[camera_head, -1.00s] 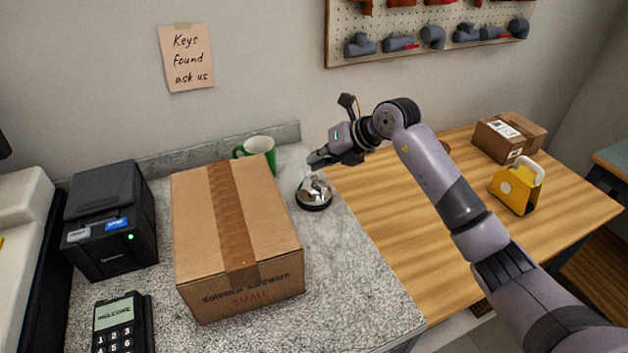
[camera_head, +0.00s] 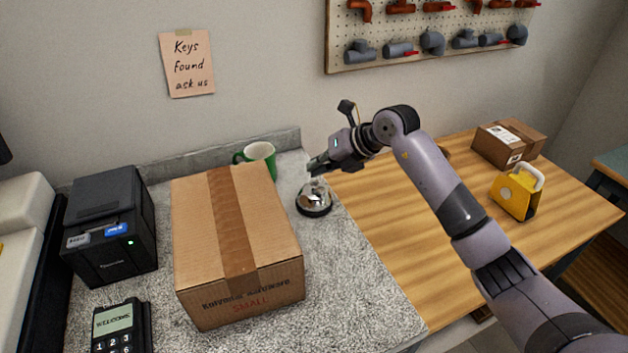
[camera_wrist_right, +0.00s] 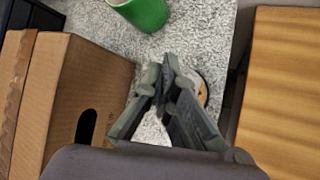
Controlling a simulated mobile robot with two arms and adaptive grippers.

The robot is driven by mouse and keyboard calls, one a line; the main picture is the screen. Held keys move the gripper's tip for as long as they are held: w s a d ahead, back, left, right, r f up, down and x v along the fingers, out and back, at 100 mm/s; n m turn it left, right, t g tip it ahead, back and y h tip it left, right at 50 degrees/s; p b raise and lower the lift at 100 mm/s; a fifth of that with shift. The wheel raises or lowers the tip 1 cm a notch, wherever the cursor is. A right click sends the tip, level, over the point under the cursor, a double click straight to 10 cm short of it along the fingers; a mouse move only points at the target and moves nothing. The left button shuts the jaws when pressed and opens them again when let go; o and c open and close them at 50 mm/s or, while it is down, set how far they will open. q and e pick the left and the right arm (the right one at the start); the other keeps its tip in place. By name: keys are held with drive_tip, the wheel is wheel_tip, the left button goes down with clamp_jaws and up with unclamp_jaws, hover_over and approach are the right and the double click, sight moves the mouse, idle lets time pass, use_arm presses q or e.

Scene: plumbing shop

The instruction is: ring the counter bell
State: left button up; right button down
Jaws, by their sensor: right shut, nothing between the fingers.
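The counter bell (camera_head: 314,203), a silver dome on a dark base, stands on the grey speckled counter to the right of the cardboard box. My right gripper (camera_head: 312,170) is shut and empty, with its fingertips just above the top of the bell in the head view. I cannot tell whether they touch it. In the right wrist view the closed fingers (camera_wrist_right: 168,75) cover most of the bell, and only part of its rim (camera_wrist_right: 204,90) shows beside them. My left gripper is not in view.
A large cardboard box (camera_head: 235,245) stands close left of the bell. A green mug (camera_head: 262,158) is behind it. A black printer (camera_head: 110,225) and a card terminal (camera_head: 120,326) are at left. A wooden table (camera_head: 400,230) adjoins at right, with a yellow case (camera_head: 514,196) and a parcel (camera_head: 508,145).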

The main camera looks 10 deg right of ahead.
drive_tip(key=shift+f, duration=0.15)
drive_tip(key=shift+f, duration=0.3)
idle(0.3)
drive_tip(key=shift+f+b, duration=0.25)
drive_tip(key=shift+b, duration=0.15)
drive_tip(key=shift+r, duration=0.1)
drive_tip(key=shift+r+p, duration=0.5)
drive_tip(key=shift+r, duration=0.1)
wheel_tip(320, 180, up, 6)
drive_tip(key=p, duration=0.4)
idle(0.4)
drive_tip(key=shift+d+f, duration=0.1)
idle(0.6)
